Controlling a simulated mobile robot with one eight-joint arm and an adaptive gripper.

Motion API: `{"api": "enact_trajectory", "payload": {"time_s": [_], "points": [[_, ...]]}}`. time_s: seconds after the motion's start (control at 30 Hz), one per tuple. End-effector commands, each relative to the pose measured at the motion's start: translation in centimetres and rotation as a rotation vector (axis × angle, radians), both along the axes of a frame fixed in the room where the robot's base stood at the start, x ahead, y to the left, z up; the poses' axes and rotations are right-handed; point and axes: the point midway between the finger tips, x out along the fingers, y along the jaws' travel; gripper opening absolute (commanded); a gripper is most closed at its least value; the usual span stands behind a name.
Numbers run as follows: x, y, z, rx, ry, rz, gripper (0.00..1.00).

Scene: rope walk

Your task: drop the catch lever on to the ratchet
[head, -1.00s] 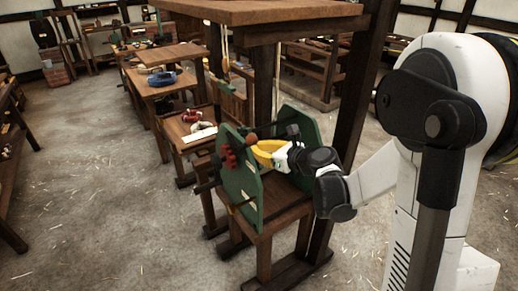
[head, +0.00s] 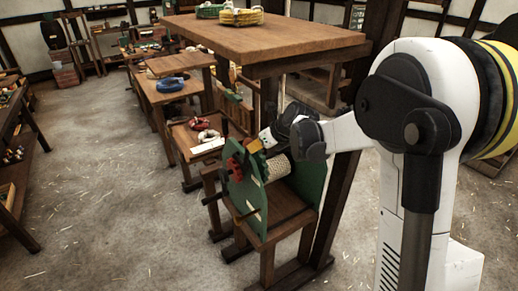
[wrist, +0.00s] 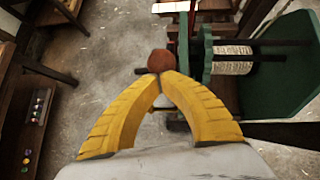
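My gripper (wrist: 161,76) shows in the wrist view as two yellow fingers with their tips together. A round brown knob (wrist: 159,60), which looks like the catch lever's end, sits right at the tips. I cannot tell whether they touch it. A short dark rod (wrist: 141,71) shows just left of the tips. In the head view my gripper (head: 257,146) is over the upper edge of the green winch frame (head: 243,188), largely hidden by my wrist. The red ratchet (head: 236,165) is on the frame's near outer side, below and left of the gripper.
A rope-wound drum (head: 278,168) lies between the green side plates. A wooden table (head: 262,36) with rope coils stands behind, its edge close to my arm. Smaller benches (head: 170,88) run back at left. Open floor (head: 105,180) lies left of the winch.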

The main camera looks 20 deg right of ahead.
Motion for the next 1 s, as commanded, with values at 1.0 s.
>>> {"api": "enact_trajectory", "payload": {"time_s": [1.0], "points": [[3.0,1.0,1.1,-0.029,0.091,0.001,0.00]]}}
